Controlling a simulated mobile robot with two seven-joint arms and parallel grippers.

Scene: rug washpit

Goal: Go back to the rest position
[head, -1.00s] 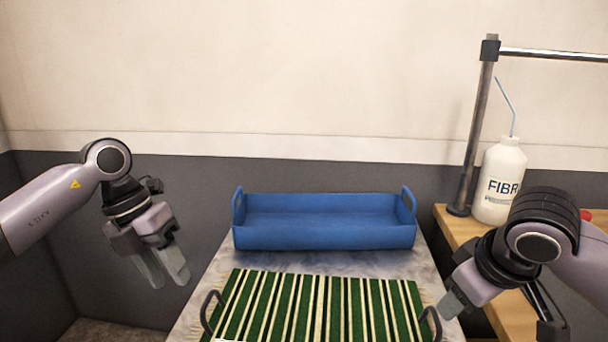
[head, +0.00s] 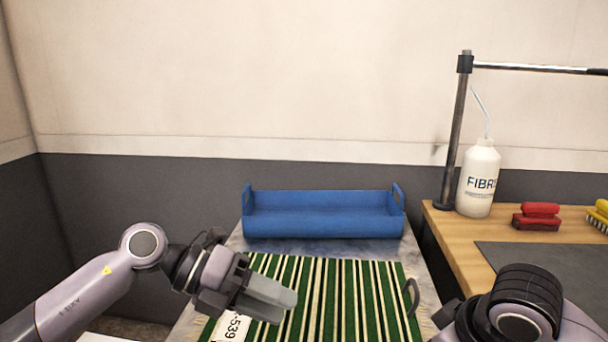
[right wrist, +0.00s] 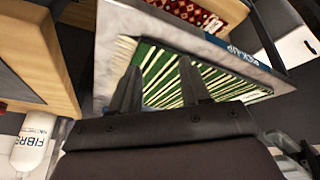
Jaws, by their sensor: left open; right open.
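My left gripper (head: 278,299) is open and empty. It hangs over the left part of a green, black and cream striped rug (head: 345,300), hiding some of it. My right arm shows at the lower right of the head view, but its fingertips are out of that picture. In the right wrist view my right gripper (right wrist: 158,85) is open, its two dark fingers apart with nothing held between them. The striped rug (right wrist: 165,75) lies beyond those fingers.
A blue bin (head: 325,226) stands behind the rug on the grey stone table. A wooden bench (head: 450,236) at right holds a white bottle (head: 479,185), a red brush (head: 537,217), a yellow brush and a metal post. A red patterned piece (right wrist: 200,10) shows in the wrist view.

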